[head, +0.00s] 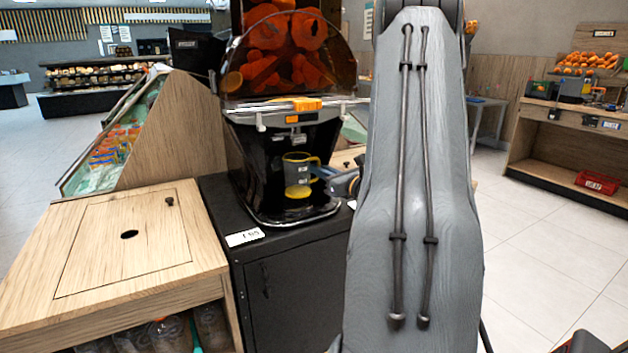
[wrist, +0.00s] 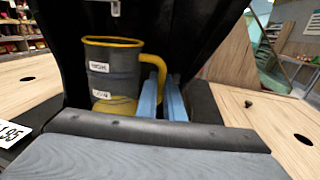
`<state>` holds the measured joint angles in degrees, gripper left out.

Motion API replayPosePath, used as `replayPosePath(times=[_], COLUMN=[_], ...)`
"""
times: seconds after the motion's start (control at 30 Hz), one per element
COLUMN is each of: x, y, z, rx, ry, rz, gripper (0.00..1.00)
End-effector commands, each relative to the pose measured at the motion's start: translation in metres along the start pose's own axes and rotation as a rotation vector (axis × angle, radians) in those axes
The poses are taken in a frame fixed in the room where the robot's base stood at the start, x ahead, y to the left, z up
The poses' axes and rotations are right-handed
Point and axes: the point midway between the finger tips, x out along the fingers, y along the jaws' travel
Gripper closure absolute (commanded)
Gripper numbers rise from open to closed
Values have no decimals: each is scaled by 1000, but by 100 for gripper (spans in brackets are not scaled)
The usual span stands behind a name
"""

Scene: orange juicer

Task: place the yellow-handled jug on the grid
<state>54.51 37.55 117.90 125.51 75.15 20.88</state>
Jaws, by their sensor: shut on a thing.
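The yellow-handled jug (head: 297,172) is dark and see-through, with a yellow rim, yellow handle and yellow lower part. It looks upright inside the black bay of the orange juicer, below the spout. It also shows in the wrist view (wrist: 112,72), with small white labels on its side. My gripper (wrist: 162,98) has blue fingers and is shut on the jug's handle, at the side of the jug. The grid is the dark tray area (head: 297,216) at the juicer's base. I cannot tell whether the jug's bottom touches it.
The juicer's clear cover (head: 288,60) holds oranges above the bay. The juicer stands on a black cabinet (head: 298,290). A wooden counter (head: 125,240) with a round hole stands on the left. My arm hides much of the right side.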

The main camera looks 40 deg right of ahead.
Motion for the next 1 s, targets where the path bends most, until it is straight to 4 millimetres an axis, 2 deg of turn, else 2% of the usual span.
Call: replayPosePath(times=[0.1, 0.2, 0.5, 0.87, 0.9, 0.93, 1.0], x=[13, 17, 17, 17, 17, 16, 16], y=[1, 1, 1, 1, 1, 1, 1], z=[0, -1, -34, -38, -38, -38, -38], rx=[0, 1, 2, 1, 1, 1, 1], ry=[-1, -1, 0, -1, 0, 0, 0], rz=[3, 1, 2, 2, 2, 2, 2], gripper=[100, 100, 100, 100, 89, 84, 84])
